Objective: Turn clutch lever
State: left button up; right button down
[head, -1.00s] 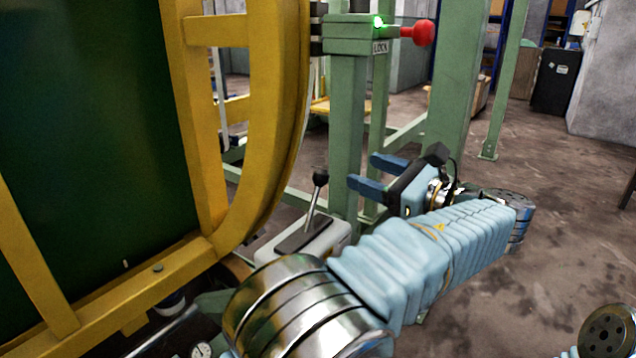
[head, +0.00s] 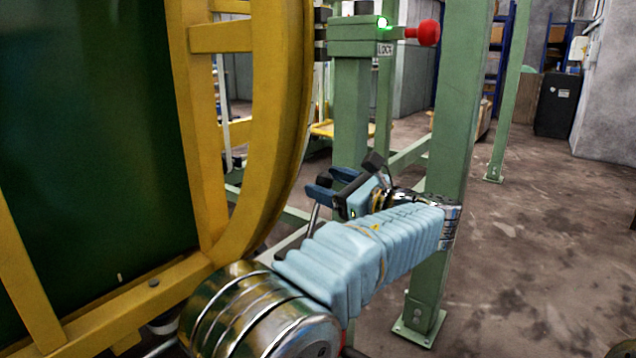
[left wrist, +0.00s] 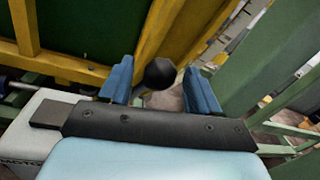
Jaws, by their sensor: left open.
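The clutch lever (head: 313,218) is a metal shaft on a pale housing, left of the green post; its top is hidden behind my left gripper (head: 327,184) in the head view. In the left wrist view its round black knob (left wrist: 159,74) shows between the two blue fingers of my left gripper (left wrist: 157,84), with a visible gap on the right side. The left gripper is open. I cannot tell whether the left finger touches the knob. The pale housing (left wrist: 40,130) shows at the left of the wrist view. My right gripper is not in view.
A large yellow ring frame (head: 275,120) with a dark green panel stands left of the lever. A green post (head: 350,115) with a green-lit lock box and red knob (head: 428,33) rises behind the gripper. A thick green post (head: 459,120) stands right. Floor is open further right.

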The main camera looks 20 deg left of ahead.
pick_arm(q)
jog(key=shift+x, duration=1.6)
jog(key=shift+c, duration=0.4)
grip_shut()
